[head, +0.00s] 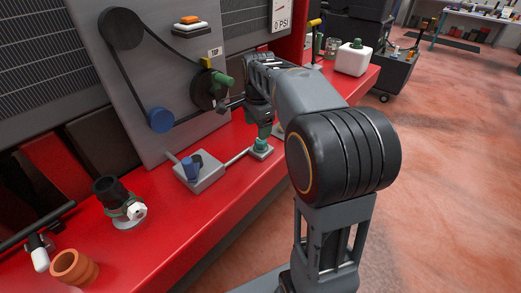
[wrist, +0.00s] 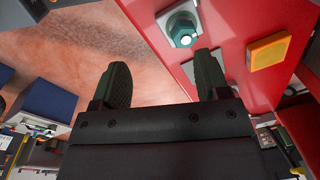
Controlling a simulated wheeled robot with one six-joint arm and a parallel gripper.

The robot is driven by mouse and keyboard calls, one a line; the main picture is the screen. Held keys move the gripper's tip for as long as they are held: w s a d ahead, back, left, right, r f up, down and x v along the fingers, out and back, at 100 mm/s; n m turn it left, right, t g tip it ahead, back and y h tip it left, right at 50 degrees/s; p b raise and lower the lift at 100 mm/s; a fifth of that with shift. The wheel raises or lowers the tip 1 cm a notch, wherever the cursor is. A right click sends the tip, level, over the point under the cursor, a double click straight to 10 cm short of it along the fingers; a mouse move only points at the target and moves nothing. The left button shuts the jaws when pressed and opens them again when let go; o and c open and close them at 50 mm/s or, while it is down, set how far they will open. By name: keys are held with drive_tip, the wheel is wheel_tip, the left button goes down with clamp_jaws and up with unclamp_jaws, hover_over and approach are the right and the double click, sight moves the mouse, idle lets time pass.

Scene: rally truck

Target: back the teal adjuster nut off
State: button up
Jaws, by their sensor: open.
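The teal adjuster nut (head: 261,144) sits on a small grey plate on the red bench in the head view. A rod runs left from there to a grey block with a blue cylinder. In the wrist view the nut (wrist: 181,27) shows as a teal ring around a pale centre, above and between my fingertips. My gripper (head: 265,129) hangs close above the nut in the head view, pointing down. In the wrist view my gripper (wrist: 160,68) has its two dark green fingers spread, with nothing between them. My arm partly hides the area behind it.
A belt runs over black pulleys and a blue roller (head: 160,120) on the grey panel behind. A green knob (head: 224,82) sticks out near my arm. A black-topped fitting (head: 120,202) and an orange bellows (head: 75,267) stand at left. A white jug (head: 353,58) is at back right.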

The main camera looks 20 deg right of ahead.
sight(261, 144)
drive_tip(key=w+d+f+m+b, duration=0.1)
drive_tip(key=w+f+m, duration=0.1)
drive_tip(key=w+d+f+m, duration=0.2)
drive_tip(key=m, duration=0.1)
drive_tip(key=shift+w+f+g+b, duration=0.2)
drive_tip(key=shift+w+g+b, duration=0.1)
drive_tip(key=shift+g+b, duration=0.1)
drive_tip(key=shift+d+f+b, duration=0.1)
drive_tip(key=shift+f+b, duration=0.4)
drive_tip(key=shift+f, duration=2.85)
drive_tip(key=c, duration=0.9)
